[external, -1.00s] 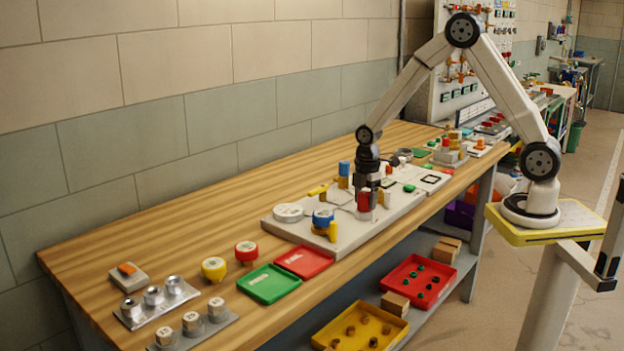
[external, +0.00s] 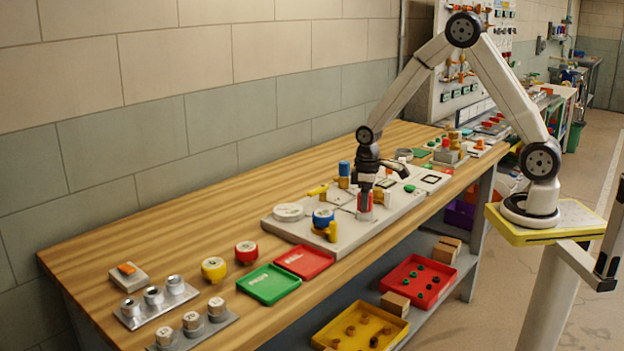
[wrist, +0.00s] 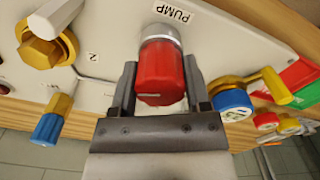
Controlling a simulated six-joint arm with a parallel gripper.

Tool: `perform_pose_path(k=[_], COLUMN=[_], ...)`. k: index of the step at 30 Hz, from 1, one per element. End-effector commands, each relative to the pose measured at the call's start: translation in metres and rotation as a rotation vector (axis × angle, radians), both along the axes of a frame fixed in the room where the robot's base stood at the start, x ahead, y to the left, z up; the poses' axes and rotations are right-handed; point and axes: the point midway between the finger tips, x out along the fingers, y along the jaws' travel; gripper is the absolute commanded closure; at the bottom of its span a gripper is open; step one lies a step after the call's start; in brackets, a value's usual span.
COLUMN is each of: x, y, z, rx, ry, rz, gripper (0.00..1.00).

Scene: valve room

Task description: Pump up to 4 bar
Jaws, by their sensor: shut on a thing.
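The pump is a red cylinder (wrist: 160,72) with a grey metal collar, beside a "PUMP" label (wrist: 172,13) on a pale panel. The red pump handle (external: 364,201) also shows in the external view, at the middle of the panel. My gripper (wrist: 158,85) has one finger on each side of the red handle and is shut on it. In the external view my gripper (external: 365,192) reaches down onto the handle. A round white disc, perhaps a gauge (external: 288,212), lies at the panel's left end; no reading is legible.
A blue-topped fitting (external: 323,216) with a yellow lever (wrist: 268,84) stands near the pump. A brass fitting with a blue end (wrist: 47,128) is on the other side. Red (external: 304,261) and green (external: 268,284) trays lie left of the panel. Bare wood surrounds the panel's back edge.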

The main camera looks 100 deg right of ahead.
Motion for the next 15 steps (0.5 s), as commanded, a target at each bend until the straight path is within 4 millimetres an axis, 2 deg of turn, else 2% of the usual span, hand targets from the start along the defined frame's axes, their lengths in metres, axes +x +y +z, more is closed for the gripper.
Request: perform_pose_path(k=[15], x=[0.0019], y=[0.0004], z=[0.0011], rx=[-0.001], ry=[-0.003], rz=[-0.489], gripper=[0.98])
